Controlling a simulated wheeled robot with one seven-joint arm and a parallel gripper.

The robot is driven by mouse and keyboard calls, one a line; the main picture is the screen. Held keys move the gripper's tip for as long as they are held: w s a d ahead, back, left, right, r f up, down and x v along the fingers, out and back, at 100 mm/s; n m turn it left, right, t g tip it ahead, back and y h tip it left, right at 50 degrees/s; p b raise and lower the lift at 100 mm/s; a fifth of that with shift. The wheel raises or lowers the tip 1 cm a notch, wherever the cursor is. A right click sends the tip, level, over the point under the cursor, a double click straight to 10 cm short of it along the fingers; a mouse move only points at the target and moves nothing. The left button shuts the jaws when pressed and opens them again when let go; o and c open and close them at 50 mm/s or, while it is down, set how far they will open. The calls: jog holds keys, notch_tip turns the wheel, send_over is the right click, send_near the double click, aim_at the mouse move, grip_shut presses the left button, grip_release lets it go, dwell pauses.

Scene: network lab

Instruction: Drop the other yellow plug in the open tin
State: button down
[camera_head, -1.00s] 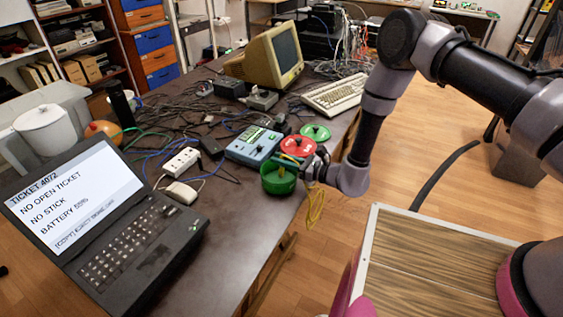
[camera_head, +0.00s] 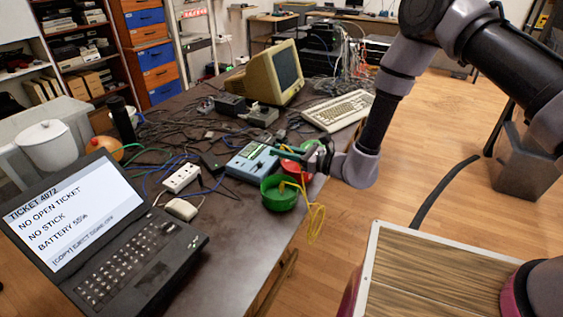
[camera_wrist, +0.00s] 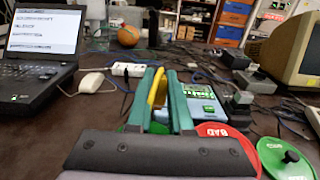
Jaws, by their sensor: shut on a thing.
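The open green tin (camera_head: 279,204) stands near the table's right edge in the head view. Something yellow (camera_head: 283,187) shows at its inner rim; I cannot tell how deep it sits. My gripper (camera_head: 285,152) is above and behind the tin, with its teal fingers pointing left. In the wrist view my gripper (camera_wrist: 163,78) is shut on a yellow plug (camera_wrist: 157,88), held between the fingers. A yellow cord (camera_head: 317,215) hangs in a loop beside the tin, over the table edge. In the wrist view the tin is mostly hidden behind the gripper.
A red lid marked BAD (camera_wrist: 238,148) and a green lid (camera_wrist: 287,160) lie close by. A blue tester (camera_head: 250,163) stands left of the gripper. A white power strip (camera_head: 182,179), a laptop (camera_head: 125,240) and tangled cables crowd the table. The table's front right strip is clear.

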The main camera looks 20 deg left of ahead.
jog(key=shift+r, duration=0.2)
notch_tip(320, 180, down, 6)
jog(key=s+d, duration=0.1)
jog(key=shift+s+d+f, duration=0.15)
jog(key=shift+s+d, duration=0.2)
jog(key=shift+s, duration=0.05)
dwell(0.4)
jog(key=c, duration=0.7)
grip_release()
jog(key=shift+c, duration=0.2)
